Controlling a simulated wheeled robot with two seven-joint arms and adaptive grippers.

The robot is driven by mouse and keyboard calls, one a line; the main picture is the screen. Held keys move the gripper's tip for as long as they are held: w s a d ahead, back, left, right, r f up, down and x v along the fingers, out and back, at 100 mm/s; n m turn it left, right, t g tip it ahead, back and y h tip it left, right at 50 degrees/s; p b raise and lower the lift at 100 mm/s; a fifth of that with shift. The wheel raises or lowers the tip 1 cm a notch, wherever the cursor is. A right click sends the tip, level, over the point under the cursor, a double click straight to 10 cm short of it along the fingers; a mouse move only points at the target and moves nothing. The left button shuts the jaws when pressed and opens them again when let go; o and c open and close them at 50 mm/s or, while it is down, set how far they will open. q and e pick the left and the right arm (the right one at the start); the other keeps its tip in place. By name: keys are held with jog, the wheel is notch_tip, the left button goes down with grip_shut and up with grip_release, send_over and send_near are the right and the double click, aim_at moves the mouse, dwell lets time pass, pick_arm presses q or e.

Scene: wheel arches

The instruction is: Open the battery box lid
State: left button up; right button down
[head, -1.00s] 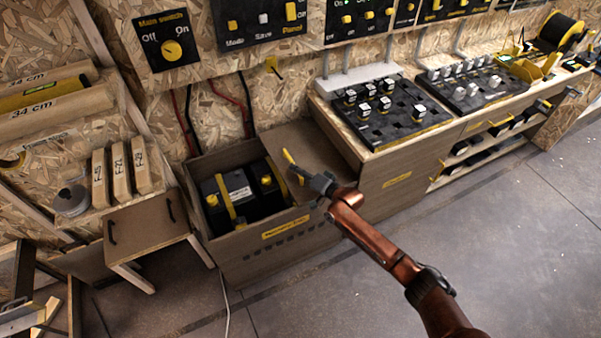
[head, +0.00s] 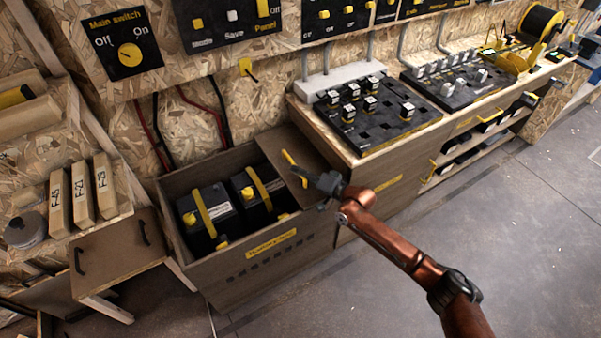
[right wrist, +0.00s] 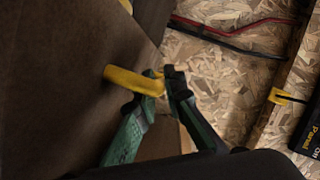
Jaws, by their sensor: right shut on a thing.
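The battery box (head: 255,262) is a brown wooden box with a yellow label on its front. Two black batteries (head: 208,212) with yellow straps show inside it. Its brown lid (head: 297,143) stands off the opening at the box's right end and looks tilted. The lid has a yellow handle (head: 288,158), also seen in the right wrist view (right wrist: 130,80). My right gripper (head: 303,175) is shut on this handle; its green fingers (right wrist: 163,80) meet at the handle's end. The hand hides part of the lid. My left gripper is not in view.
A counter (head: 380,150) with black switch panels stands right of the box. A small brown stool-like cabinet (head: 120,250) stands at its left. Red and black cables (head: 160,135) run down the wall behind. The grey floor (head: 480,230) in front is clear.

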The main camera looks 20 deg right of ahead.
jog(key=shift+d, duration=0.1)
dwell(0.3)
jog(key=c, duration=2)
grip_release()
notch_tip(320, 180, up, 2)
jog(key=r, duration=0.1)
send_over(325, 196)
jog(key=shift+w+f, duration=0.1)
jog(key=shift+f, duration=0.15)
